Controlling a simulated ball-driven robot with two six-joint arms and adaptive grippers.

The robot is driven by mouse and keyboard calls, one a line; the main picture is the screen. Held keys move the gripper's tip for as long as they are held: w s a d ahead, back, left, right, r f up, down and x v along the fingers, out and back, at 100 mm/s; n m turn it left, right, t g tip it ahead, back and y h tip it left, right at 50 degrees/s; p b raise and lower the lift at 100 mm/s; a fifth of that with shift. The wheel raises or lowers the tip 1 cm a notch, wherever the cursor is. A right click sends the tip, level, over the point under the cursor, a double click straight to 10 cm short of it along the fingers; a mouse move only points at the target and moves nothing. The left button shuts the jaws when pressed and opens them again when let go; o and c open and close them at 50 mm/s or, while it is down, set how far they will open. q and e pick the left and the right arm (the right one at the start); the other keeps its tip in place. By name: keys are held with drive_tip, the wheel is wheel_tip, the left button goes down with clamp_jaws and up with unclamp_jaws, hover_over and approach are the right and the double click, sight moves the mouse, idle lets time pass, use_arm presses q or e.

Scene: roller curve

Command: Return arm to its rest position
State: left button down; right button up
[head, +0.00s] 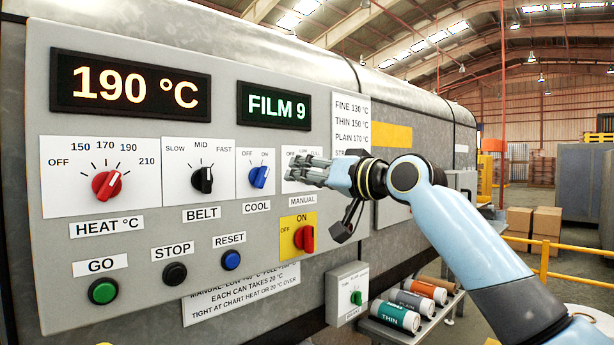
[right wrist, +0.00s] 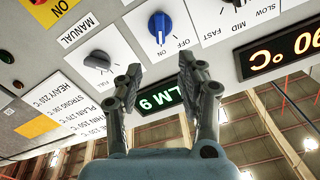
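My right arm (head: 440,205) reaches in from the lower right of the head view. My right gripper (head: 305,170) is in front of the panel, over the dial right of the blue COOL knob (head: 259,177), and hides most of that dial. In the right wrist view the fingers (right wrist: 162,68) stand apart with nothing between them. That view shows the grey dial (right wrist: 97,60) with its FULL label beside the left finger, and the blue knob (right wrist: 159,27) beyond the gap. I cannot tell whether the fingers touch the panel. My left gripper is out of view.
Displays read 190 °C (head: 130,85) and FILM 9 (head: 273,106). Below my arm are a small green-knob box (head: 346,284) and several cans (head: 395,311). A yellow rail (head: 560,245) stands at right.

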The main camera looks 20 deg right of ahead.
idle(0.3)
drive_tip(key=s+d+f+m+g+h+b, duration=0.1)
drive_tip(key=s+f+g+b, duration=0.15)
drive_tip(key=f, duration=1.45)
drive_tip(key=s+f+m+g+h+b, duration=0.1)
drive_tip(key=s+f+m+g+b, duration=0.15)
drive_tip(key=f, duration=1.45)
drive_tip(key=s+d+f+g+h+b, duration=0.15)
drive_tip(key=s+f, duration=0.45)
drive_tip(key=f, duration=0.7)
drive_tip(key=s+d+f+g+h+b, duration=0.15)
drive_tip(key=s+f, duration=0.35)
drive_tip(key=f, duration=0.8)
drive_tip(key=s+f+n+g+b, duration=0.1)
drive_tip(key=s+f+g+b, duration=0.3)
drive_tip(key=s+f, duration=1.6)
drive_tip(key=s+f+n+g+h, duration=0.1)
drive_tip(key=s+f, duration=0.3)
drive_tip(key=s, duration=0.9)
drive_tip(key=s+f+n+g+h, duration=0.1)
drive_tip(key=s+f+n+g, duration=0.2)
drive_tip(key=s, duration=1)
wheel_tip(320, 180, down, 2)
drive_tip(key=shift+d+f, duration=0.1)
drive_tip(key=shift+d, duration=0.05)
